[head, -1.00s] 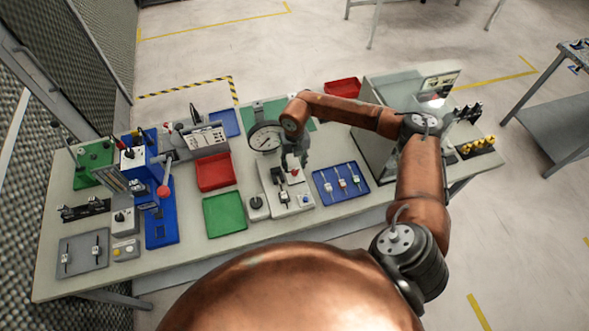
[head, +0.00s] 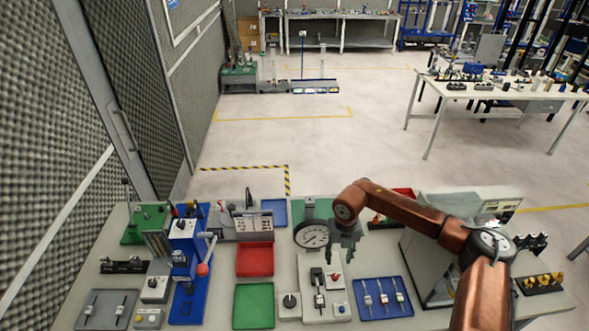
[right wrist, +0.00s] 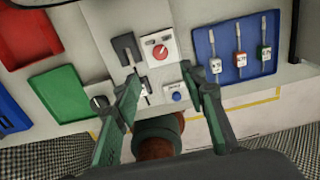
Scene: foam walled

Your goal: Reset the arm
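My right arm, copper-coloured, reaches in from the right in the head view. My right gripper (head: 342,254) points down above the light grey fixture plate (head: 312,262), just right of the round dial gauge (head: 311,236). In the right wrist view, the two dark green fingers of the gripper (right wrist: 160,76) are spread apart with nothing held between them. Beyond them show the fixture's red knob (right wrist: 160,52) and blue button (right wrist: 177,96). My left arm and gripper are not in view.
A red tray (head: 255,259), a green tray (head: 254,306) and a blue tray (head: 381,311) with several small tagged parts lie on the bench. A grey machine housing (head: 428,265) stands at the right under my arm. Open floor lies behind the bench.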

